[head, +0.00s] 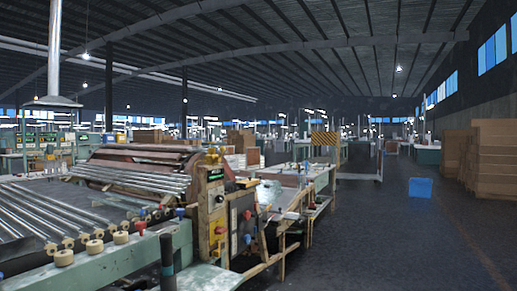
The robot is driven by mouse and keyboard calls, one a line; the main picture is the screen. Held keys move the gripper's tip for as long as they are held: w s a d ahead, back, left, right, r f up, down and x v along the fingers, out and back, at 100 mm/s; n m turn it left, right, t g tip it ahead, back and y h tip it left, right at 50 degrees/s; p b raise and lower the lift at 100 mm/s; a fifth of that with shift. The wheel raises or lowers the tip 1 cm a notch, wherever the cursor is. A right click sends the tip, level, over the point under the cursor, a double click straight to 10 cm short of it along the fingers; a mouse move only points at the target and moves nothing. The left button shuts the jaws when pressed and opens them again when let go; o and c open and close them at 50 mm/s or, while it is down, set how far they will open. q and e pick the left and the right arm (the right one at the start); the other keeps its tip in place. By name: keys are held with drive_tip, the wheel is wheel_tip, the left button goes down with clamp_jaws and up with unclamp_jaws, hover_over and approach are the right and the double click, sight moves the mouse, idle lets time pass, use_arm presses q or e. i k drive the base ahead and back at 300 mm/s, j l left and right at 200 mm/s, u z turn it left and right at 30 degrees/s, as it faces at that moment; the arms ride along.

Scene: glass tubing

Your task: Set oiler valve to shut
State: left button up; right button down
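A glass tubing machine (130,185) stands at the left, with long shiny tubes across it. Its upright panel (216,215) carries small coloured knobs, and a small brass-coloured fitting (213,155) sits on top. A blue-topped part (180,213) and a red-topped part (140,227) stand on the near green rail. I cannot tell which of these small parts, if any, is the oiler valve, nor its setting. Neither of my grippers shows in the head view.
A dark upright post (167,262) stands close at the machine's near side. A cluttered bench (300,195) extends behind the panel. Dark floor (390,245) is open at the right, with a blue bin (420,187) and stacked brown boxes (490,160) farther back.

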sight(216, 159)
drive_tip(key=i+l+z, duration=0.15)
drive_tip(key=i, duration=0.35)
drive_tip(key=i+l+z, duration=0.1)
drive_tip(key=i+l, duration=0.25)
drive_tip(key=i, duration=0.15)
drive_tip(key=i+l+z, duration=0.15)
drive_tip(key=i, duration=0.4)
drive_tip(key=i+l+z, duration=0.1)
drive_tip(key=i, duration=0.4)
